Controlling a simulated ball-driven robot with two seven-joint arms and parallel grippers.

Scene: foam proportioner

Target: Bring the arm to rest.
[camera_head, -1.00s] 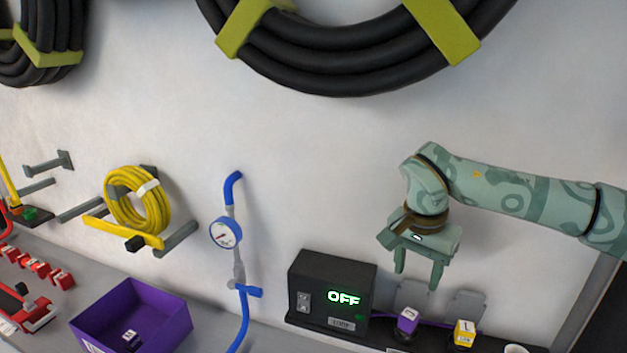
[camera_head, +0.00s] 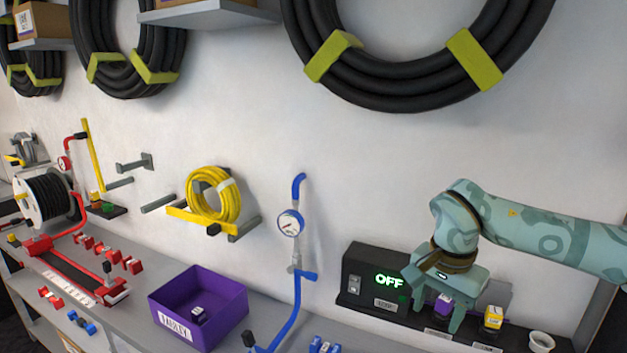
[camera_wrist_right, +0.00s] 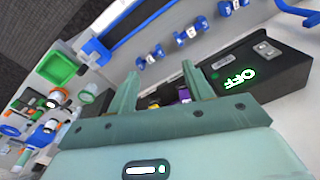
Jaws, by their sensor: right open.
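My right gripper (camera_head: 438,318) is in front of the charger-like black box's right side, fingers pointing down, open with nothing held. In the right wrist view its two fingers (camera_wrist_right: 160,72) stand apart. A purple block (camera_head: 444,304) shows between the fingers in the head view, and a yellow block (camera_head: 493,317) stands just to the right. In the wrist view the purple block (camera_wrist_right: 184,95) and the yellow block (camera_wrist_right: 153,102) appear beyond the fingers, partly hidden. I cannot tell how far they are from the fingers. My left gripper is not in view.
The black box (camera_head: 368,270) reads OFF. Left of it are a blue pipe with a gauge (camera_head: 290,223), a purple bin (camera_head: 238,312) and a yellow hose coil (camera_head: 213,200). A white cup (camera_head: 541,341) stands at the right.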

